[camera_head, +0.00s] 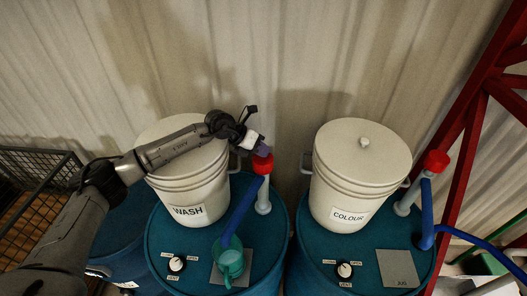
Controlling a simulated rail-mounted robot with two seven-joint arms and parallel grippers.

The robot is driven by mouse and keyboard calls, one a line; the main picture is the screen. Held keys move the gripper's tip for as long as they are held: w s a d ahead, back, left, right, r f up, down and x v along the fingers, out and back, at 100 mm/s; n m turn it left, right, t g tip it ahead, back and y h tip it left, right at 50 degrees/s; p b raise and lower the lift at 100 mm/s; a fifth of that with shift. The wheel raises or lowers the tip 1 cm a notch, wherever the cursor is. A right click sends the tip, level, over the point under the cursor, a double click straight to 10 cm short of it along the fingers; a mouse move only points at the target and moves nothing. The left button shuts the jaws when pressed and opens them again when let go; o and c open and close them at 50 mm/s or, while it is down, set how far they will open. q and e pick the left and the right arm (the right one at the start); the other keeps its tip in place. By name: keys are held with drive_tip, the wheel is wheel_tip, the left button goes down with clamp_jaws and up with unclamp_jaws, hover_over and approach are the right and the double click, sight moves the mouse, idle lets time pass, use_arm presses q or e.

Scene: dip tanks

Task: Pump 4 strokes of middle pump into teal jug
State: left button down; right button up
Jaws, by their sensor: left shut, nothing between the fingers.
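The middle pump has a red knob (263,165) on a pale grey stem (263,197), standing on the middle teal drum (268,232). Its blue spout (242,208) slopes down to the teal jug (230,263), which stands upright on a grey plate on the drum's front. My left gripper (261,149) is shut and empty, right above the red knob. I cannot tell whether it touches the knob. Its arm reaches in from the left across the WASH bucket. My right gripper is not in view.
A white WASH bucket (190,190) stands behind the jug and a white COLOUR bucket (352,195) on the right drum (310,262). Another red-topped pump (436,161) stands at right, near a red frame (470,130). A dark wire cage (35,190) is at left.

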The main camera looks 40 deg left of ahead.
use_arm(q)
drive_tip(key=shift+r+p, duration=0.3)
drive_tip(key=shift+r, duration=0.15)
wheel_tip(320, 180, up, 5)
drive_tip(key=p, duration=0.3)
drive_tip(key=shift+r+p, duration=0.1)
drive_tip(key=shift+p, duration=0.25)
drive_tip(key=shift+r, duration=0.35)
idle(2.2)
